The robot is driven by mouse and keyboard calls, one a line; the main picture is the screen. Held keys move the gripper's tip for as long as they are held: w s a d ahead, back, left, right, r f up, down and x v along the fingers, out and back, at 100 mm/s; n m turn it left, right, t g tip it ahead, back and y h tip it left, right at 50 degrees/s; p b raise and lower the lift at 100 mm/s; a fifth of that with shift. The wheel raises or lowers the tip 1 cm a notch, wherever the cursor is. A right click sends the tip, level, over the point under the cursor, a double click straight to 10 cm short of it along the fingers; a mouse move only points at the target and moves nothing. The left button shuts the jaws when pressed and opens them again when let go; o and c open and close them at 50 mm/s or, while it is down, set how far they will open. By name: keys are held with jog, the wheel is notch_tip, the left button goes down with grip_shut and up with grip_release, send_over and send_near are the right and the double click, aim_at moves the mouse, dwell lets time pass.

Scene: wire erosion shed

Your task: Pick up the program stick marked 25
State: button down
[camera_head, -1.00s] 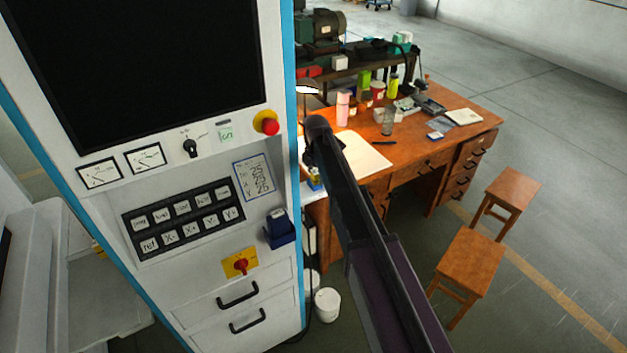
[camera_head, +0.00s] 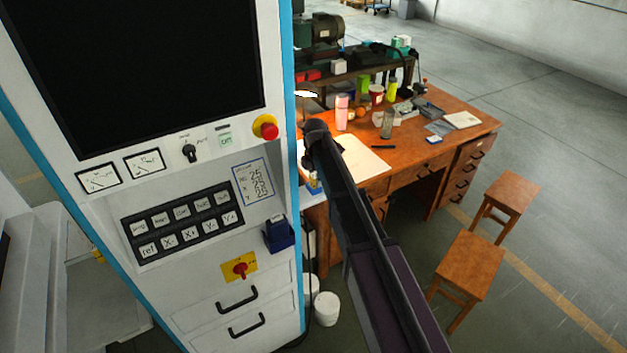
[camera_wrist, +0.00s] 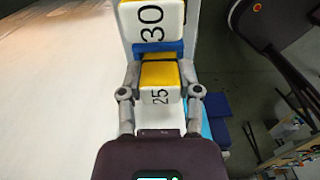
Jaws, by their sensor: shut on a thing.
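In the wrist view, the program stick marked 25 (camera_wrist: 161,94) is a small white block with a yellow top. My gripper (camera_wrist: 160,78) has one finger against each side of it and is shut on it. A larger white and yellow stick marked 30 (camera_wrist: 153,22) stands just beyond, with a blue band (camera_wrist: 158,46) below it. I cannot tell whether the 25 stick is clear of what is under it. In the head view, a small blue and yellow thing (camera_head: 314,185) shows beside the machine's edge; my gripper's fingers cannot be made out there.
The machine cabinet (camera_head: 215,285) with its screen, keys and red stop button (camera_head: 265,127) fills the left. A blue box (camera_head: 278,236) is on its front. A cluttered wooden desk (camera_head: 405,165) is behind my arm. Two stools (camera_head: 468,265) stand right; open floor lies beyond.

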jog(key=shift+r+p, duration=4.85)
jog(key=shift+r, duration=0.05)
